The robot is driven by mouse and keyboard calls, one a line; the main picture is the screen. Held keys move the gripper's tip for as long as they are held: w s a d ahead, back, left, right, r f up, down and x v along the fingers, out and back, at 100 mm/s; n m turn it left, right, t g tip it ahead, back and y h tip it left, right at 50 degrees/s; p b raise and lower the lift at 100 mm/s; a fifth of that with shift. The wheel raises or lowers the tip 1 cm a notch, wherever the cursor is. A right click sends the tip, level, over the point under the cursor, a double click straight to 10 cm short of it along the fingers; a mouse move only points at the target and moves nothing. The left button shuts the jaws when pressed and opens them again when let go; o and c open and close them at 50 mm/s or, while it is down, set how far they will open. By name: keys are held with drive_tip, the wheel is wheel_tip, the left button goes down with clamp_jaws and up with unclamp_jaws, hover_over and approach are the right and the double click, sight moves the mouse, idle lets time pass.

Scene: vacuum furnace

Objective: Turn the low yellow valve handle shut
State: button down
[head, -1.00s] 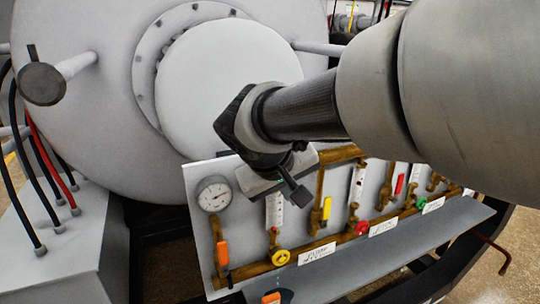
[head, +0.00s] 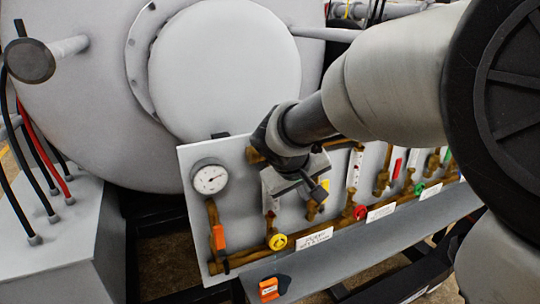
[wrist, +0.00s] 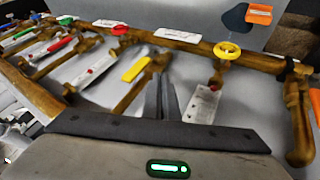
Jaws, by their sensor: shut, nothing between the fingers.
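A round yellow handwheel (head: 277,241) sits low on the brass pipe of the valve panel; it also shows in the wrist view (wrist: 228,51). A yellow lever handle (head: 311,211) is on a brass branch to its right, partly hidden by my gripper in the head view; the wrist view shows the lever (wrist: 137,68) more fully. My gripper (head: 318,193) is shut and empty in front of the panel. In the wrist view its dark fingers (wrist: 162,98) lie between the lever and the handwheel, nearer the lever. I cannot tell whether they touch the lever.
The pale panel (head: 190,160) carries a gauge (head: 209,179), a red handwheel (head: 360,212), white labels and several brass pipes. The large furnace body (head: 75,110) stands behind.

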drive_tip(key=shift+w+d, duration=0.2)
drive_tip(key=shift+d, duration=0.35)
drive_tip(key=shift+w+d, duration=0.2)
drive_tip(key=shift+d, duration=0.3)
drive_tip(key=shift+r, duration=0.1)
